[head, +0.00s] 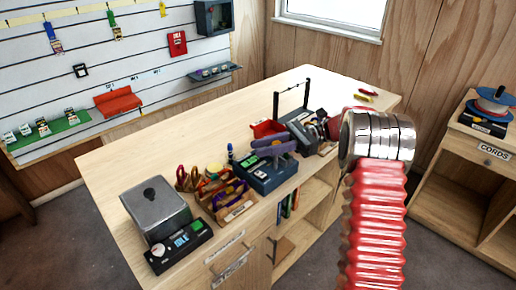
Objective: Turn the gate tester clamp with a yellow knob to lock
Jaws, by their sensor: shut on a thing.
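My gripper (318,132) is at the right part of the bench, at the end of my red arm. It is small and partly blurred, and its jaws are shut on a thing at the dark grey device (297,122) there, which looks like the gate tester. The yellow knob of the clamp does not show clearly; the gripper and wrist seem to cover it. I cannot tell which way the knob is turned. A thin black upright frame (292,92) stands just behind the device.
A blue-grey box (265,172) with purple bars stands left of the gripper. Farther left are a wooden tray (237,208) of coloured gear and a grey metal box (155,207). A red bin (266,129) sits behind. The back left of the bench (190,140) is clear.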

